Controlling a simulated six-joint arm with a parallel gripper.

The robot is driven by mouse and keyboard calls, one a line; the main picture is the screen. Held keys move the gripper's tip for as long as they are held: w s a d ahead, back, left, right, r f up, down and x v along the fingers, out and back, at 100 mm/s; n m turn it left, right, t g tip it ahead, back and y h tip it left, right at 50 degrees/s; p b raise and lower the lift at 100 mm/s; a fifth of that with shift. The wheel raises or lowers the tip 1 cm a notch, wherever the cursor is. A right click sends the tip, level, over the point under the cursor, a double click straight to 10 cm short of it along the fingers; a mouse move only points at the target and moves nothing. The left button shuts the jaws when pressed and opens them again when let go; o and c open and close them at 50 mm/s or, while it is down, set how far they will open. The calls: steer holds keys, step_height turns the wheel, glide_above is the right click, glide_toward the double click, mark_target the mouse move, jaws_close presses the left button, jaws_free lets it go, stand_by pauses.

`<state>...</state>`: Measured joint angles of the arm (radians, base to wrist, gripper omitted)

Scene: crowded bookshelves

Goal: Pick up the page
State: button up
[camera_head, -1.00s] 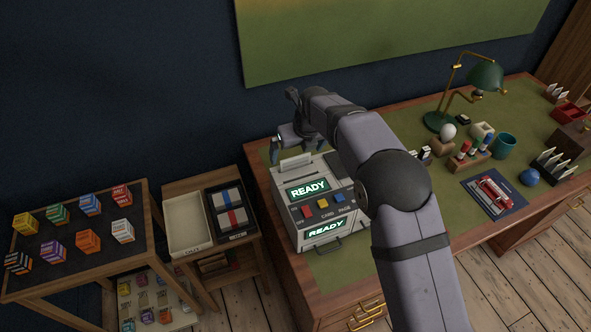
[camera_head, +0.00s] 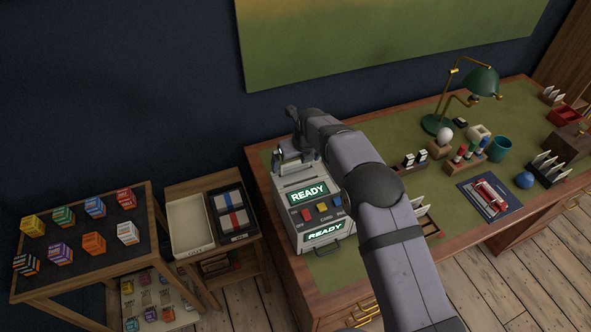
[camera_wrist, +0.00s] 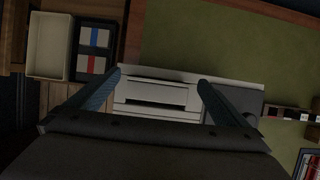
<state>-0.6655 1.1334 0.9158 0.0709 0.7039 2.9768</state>
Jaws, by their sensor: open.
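The page stood pale in the top slot of the white printer-like machine (camera_head: 328,225) a second ago. In the head view it is now mostly hidden behind my gripper (camera_head: 294,165). My gripper is open and points down over the top of the machine. In the wrist view my gripper (camera_wrist: 160,80) has one finger on each side of a pale strip (camera_wrist: 158,90) above a dark slot. I cannot tell whether this strip is the page or the machine's casing. Neither finger visibly holds anything.
Two screens on the machine read READY, with coloured buttons (camera_head: 322,207) between them. A cream tray (camera_head: 190,226) and a dark sorter (camera_head: 233,213) stand left of the desk. A green lamp (camera_head: 484,82) and small desk items are at the right. The wall is behind.

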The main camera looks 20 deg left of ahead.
steer(key=shift+x, duration=0.9)
steer(key=c, duration=1.4)
steer(key=shift+r, duration=0.15)
step_height(320, 180, up, 28)
steer(key=p, duration=1)
